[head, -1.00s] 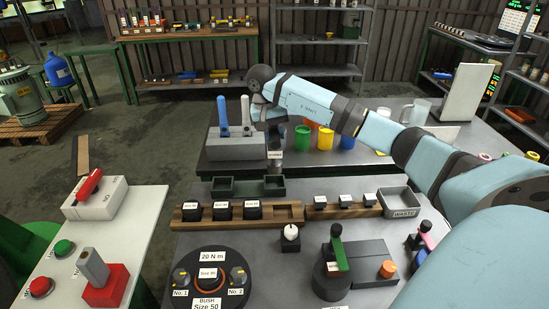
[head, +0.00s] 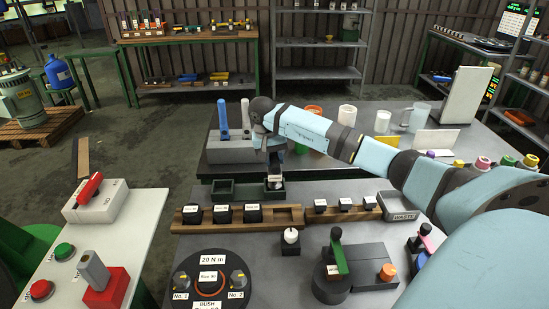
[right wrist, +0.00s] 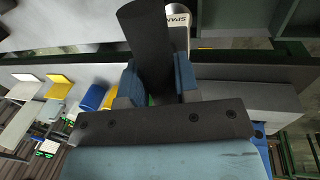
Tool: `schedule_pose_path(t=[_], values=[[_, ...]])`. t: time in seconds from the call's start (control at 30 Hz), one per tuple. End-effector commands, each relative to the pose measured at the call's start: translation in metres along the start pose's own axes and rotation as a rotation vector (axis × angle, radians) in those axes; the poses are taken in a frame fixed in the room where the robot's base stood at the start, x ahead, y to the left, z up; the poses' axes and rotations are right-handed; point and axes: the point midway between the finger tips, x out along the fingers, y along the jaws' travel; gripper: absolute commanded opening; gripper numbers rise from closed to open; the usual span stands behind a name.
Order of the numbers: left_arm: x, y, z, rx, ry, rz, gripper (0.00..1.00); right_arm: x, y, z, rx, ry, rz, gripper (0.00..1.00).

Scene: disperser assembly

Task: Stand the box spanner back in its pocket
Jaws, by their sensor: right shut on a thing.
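The box spanner (head: 275,181) is a short, dark upright piece with a white label, in the head view. My right gripper (head: 275,163) is shut on it from above. In the right wrist view the dark spanner shaft (right wrist: 150,45) sits between the two blue fingers, with part of its label showing. The dark green pocket (head: 275,196) is the right one of two small open boxes, and the spanner's lower end lines up with it. I cannot tell whether the spanner touches the pocket's floor. My left gripper is not in view.
The empty left green box (head: 222,192) stands beside the pocket. In front is a wooden rack (head: 289,215) with black blocks. A grey waste tray (head: 399,205) is to the right.

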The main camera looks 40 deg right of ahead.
Motion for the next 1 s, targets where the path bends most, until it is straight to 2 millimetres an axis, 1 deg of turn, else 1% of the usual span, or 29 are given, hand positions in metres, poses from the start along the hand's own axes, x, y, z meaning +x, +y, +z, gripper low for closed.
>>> schedule_pose_path(t=[0.03, 0.07, 0.1, 0.13, 0.17, 0.43, 0.5, 0.57, 0.67, 0.9, 1.0], values=[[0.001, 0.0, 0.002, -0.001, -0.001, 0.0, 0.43, 0.002, 0.0, -0.001, 0.001, 0.001, -0.001, 0.0], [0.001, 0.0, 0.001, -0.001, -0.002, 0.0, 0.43, 0.002, 0.0, 0.0, 0.0, 0.0, 0.0, 0.34], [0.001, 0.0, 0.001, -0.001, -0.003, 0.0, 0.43, 0.002, 0.0, 0.0, 0.0, 0.0, 0.0, 0.43], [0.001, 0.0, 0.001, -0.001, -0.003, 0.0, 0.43, 0.002, 0.0, 0.0, 0.0, 0.0, 0.0, 0.5], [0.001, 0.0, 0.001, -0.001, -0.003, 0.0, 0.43, 0.002, 0.0, 0.0, 0.0, 0.0, 0.0, 0.55], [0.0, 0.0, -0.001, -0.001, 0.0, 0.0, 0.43, 0.001, 0.0, 0.0, 0.0, -0.001, 0.0, 0.55], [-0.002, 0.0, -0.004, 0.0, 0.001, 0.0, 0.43, -0.004, 0.001, 0.0, 0.0, -0.001, 0.0, 0.55], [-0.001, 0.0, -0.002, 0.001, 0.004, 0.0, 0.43, -0.009, 0.0, -0.001, 0.0, 0.001, 0.0, 0.55], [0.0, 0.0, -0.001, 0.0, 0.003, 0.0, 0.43, -0.026, 0.0, -0.001, -0.001, 0.004, -0.001, 0.55], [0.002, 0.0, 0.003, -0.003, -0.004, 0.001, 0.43, -0.08, 0.0, -0.001, 0.0, 0.004, -0.002, 0.55], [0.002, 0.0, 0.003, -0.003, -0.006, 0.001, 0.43, -0.099, 0.0, -0.001, 0.0, 0.003, -0.001, 0.55]])
